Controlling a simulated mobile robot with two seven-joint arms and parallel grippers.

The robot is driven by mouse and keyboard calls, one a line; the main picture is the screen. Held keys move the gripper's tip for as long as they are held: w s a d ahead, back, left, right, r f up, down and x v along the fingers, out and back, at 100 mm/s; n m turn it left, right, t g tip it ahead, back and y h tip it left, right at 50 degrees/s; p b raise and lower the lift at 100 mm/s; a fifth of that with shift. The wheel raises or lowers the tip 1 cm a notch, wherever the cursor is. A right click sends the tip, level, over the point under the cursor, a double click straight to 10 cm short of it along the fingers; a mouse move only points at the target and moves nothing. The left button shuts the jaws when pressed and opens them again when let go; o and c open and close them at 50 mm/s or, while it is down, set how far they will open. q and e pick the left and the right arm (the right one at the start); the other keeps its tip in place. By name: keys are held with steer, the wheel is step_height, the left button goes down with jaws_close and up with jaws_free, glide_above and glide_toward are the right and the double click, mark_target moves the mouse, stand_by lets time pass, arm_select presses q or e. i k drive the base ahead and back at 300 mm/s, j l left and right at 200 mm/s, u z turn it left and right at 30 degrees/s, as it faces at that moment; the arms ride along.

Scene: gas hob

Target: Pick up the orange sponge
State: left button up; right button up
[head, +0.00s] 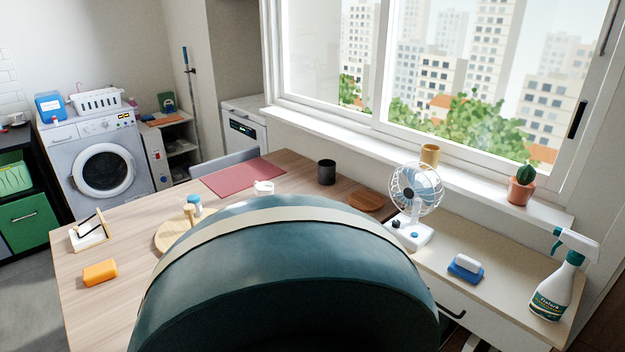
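The orange sponge (100,272) lies flat on the wooden table (75,300), near its left front edge in the head view. It is a small rounded block, and nothing covers it. Neither of my grippers can be made out in this view, so where they are relative to the sponge does not show.
A large teal curved shape (290,270) with a cream band hides the table's middle. A small stand (90,232) is behind the sponge. A round wooden board (168,238), a fan (416,190), a blue-and-white brush or sponge (466,268) and a spray bottle (555,285) lie rightward.

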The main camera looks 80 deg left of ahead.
mark_target(100, 272)
steer(key=u, duration=4)
steer(key=j+z, duration=0.1)
steer(key=z, duration=0.35)
steer(key=i+j+z, duration=0.1)
steer(key=z, duration=0.35)
steer(key=j+z, duration=0.15)
steer(key=z, duration=0.25)
steer(key=j+z, duration=0.1)
steer(key=z, duration=0.35)
steer(key=j+z, duration=0.25)
steer(key=k+j+z, duration=0.25)
steer(key=j, duration=0.15)
steer(key=j+z, duration=0.25)
steer(key=k+j+z, duration=0.1)
steer(key=j, duration=0.25)
steer(key=k+j+z, duration=0.1)
steer(key=k+j, duration=0.4)
steer(key=j, duration=0.2)
steer(key=z, duration=0.05)
